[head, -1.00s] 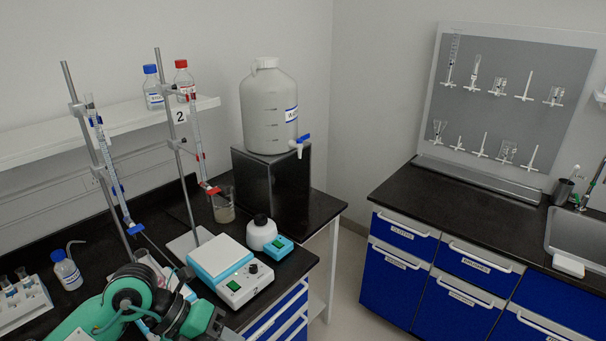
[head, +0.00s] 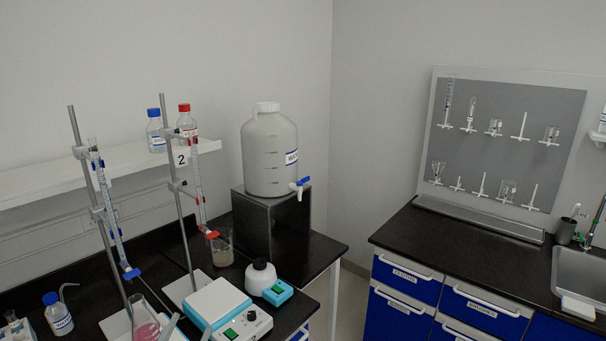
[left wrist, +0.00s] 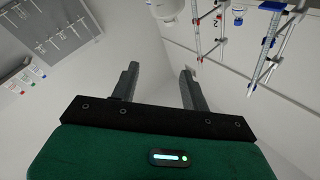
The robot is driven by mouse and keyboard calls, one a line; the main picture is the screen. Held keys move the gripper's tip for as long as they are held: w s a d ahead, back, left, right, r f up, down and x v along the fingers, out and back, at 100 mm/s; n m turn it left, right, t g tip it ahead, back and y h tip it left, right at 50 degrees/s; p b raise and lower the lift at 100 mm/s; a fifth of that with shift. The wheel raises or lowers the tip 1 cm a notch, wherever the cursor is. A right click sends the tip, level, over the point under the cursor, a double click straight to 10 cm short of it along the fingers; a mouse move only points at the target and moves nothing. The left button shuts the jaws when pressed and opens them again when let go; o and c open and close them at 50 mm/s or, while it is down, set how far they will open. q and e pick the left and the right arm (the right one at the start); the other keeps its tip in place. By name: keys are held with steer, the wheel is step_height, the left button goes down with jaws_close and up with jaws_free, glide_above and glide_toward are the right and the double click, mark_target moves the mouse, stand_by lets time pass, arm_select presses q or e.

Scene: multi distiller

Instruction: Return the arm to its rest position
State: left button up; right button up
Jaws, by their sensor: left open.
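My left gripper (left wrist: 158,82) shows in the left wrist view with its two dark fingers spread apart and nothing between them. The rest of that arm is out of the picture. My right gripper is in neither view.
Two burette stands (head: 104,215) (head: 183,225) rise from the left bench. A beaker (head: 222,250) stands under the red-tap burette. A large water jug (head: 270,155) sits on a black box (head: 272,225). A second bench (head: 460,245) with a sink is at right.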

arm_select(q)
steer(key=s+a+f+n+g+y, duration=0.2)
steer(key=s+f+n+g, duration=0.15)
steer(key=f, duration=0.45)
steer(key=s+a+f+n+g+y, duration=0.25)
steer(key=s+f+g, duration=0.2)
steer(key=f, duration=0.45)
steer(key=s+d+f+g+h, duration=0.2)
steer(key=s+f+g, duration=0.7)
steer(key=s, duration=0.5)
step_height(320, 180, down, 29)
steer(key=g, duration=0.1)
steer(key=s+a+f, duration=0.2)
steer(key=s+f, duration=0.7)
steer(key=f, duration=0.1)
steer(key=s+a+f+m+g, duration=0.1)
steer(key=s+f, duration=0.9)
steer(key=f, duration=0.1)
steer(key=shift+s+a+f+y, duration=0.15)
steer(key=shift+a+f+y, duration=0.1)
steer(key=shift+a+y, duration=0.15)
